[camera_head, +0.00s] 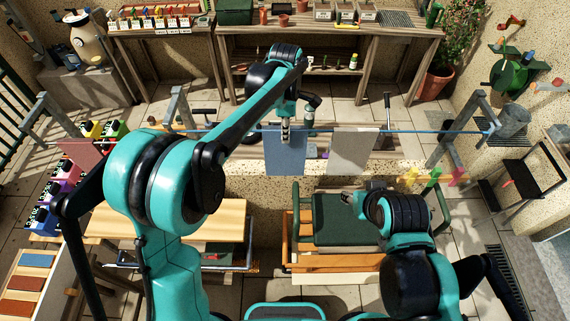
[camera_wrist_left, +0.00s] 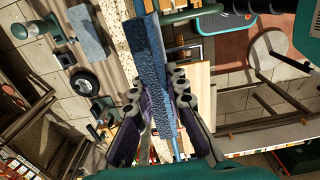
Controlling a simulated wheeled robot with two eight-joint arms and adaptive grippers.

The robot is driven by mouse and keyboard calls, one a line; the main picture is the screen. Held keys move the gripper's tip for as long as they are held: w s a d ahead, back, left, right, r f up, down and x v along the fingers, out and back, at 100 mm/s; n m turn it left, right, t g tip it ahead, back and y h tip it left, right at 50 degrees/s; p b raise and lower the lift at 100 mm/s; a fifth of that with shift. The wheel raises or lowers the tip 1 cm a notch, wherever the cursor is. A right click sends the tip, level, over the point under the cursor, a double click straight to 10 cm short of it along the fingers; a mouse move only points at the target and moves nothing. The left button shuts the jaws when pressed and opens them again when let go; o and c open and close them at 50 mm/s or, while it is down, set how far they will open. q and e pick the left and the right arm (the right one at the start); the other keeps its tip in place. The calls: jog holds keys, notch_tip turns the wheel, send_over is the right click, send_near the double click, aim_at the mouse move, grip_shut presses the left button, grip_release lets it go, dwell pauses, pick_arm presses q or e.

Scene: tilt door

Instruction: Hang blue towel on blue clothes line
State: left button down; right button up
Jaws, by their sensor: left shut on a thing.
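The blue towel (camera_head: 284,158) hangs down in the middle of the head view, its top edge level with the blue clothes line (camera_head: 430,132). I cannot tell whether it rests on the line or only in front of it. My left gripper (camera_head: 285,135) is shut on the towel's top part. In the left wrist view, the towel (camera_wrist_left: 150,55) runs up from between the fingers of the left gripper (camera_wrist_left: 165,110). My right gripper (camera_head: 350,198) is low at the right, away from the towel; its fingers are too small to read.
A pale towel (camera_head: 352,152) hangs just right of the blue one. A reddish cloth (camera_head: 82,154) hangs at the far left. Metal posts (camera_head: 465,130) hold the line. A green-cushioned bench (camera_head: 335,225) stands below, and a workbench (camera_head: 330,28) stands behind.

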pick_arm(q)
jog(key=c, duration=1.5)
grip_release()
jog(key=shift+o, duration=0.2)
notch_tip(320, 180, up, 12)
jog(key=s+a+m+t, duration=0.1)
jog(key=s+a+m, duration=0.2)
jog(key=s+a, duration=0.15)
jog(key=s+a+f+m+t, duration=0.3)
jog(key=s+a+f+m, duration=0.2)
jog(key=s+a+m, duration=0.3)
jog(key=s+a+f+m+t, duration=0.35)
jog(key=s+a+m, duration=0.2)
jog(key=s, duration=0.45)
notch_tip(320, 180, down, 36)
jog(key=m+b, duration=0.1)
jog(key=b, duration=3.3)
jog(key=shift+b, duration=0.35)
